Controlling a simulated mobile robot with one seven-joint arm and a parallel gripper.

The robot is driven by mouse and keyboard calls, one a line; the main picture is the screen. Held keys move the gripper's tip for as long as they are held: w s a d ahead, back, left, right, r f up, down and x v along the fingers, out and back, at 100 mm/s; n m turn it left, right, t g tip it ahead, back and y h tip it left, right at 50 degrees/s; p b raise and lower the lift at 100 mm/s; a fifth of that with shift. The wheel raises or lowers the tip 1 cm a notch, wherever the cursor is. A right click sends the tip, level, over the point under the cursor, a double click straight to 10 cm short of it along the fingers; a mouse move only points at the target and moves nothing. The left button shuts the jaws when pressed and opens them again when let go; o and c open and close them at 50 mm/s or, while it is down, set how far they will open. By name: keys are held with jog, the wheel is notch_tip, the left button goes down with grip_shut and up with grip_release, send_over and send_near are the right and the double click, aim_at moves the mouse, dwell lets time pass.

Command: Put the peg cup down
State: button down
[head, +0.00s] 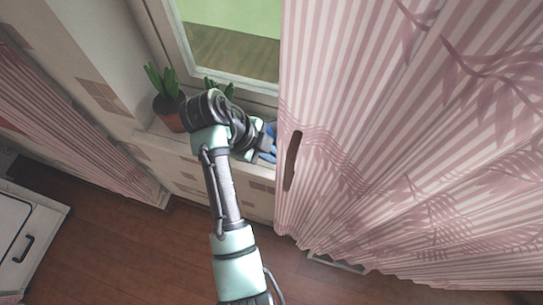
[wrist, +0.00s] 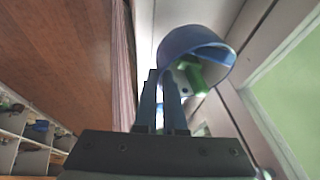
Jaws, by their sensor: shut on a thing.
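The peg cup (wrist: 182,42) is blue and round. In the wrist view its open mouth faces partly toward the camera, and a green thing (wrist: 193,73) shows inside. My gripper (wrist: 163,78) is shut on the cup, with its two dark fingers close together at the cup's near left side. In the head view my gripper (head: 266,143) is over the windowsill, next to the curtain's left edge. Only a bit of the blue cup (head: 270,156) shows there; the rest is hidden by my gripper and the curtain. I cannot tell whether the cup touches the sill.
A potted plant (head: 170,112) stands on the windowsill (head: 160,131) left of my arm, with another plant (head: 219,87) partly hidden behind it. A pink striped curtain (head: 370,140) hangs close on the right, with a brown handle-like piece (head: 292,160) before it. The window is behind.

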jog(key=shift+f+p, duration=0.3)
jog(key=shift+f, duration=1.25)
jog(key=c, duration=1.5)
grip_release()
jog(key=shift+f, duration=0.15)
jog(key=o, duration=0.5)
jog(key=shift+r, duration=0.2)
jog(key=p+v, duration=0.3)
jog(key=v, duration=0.9)
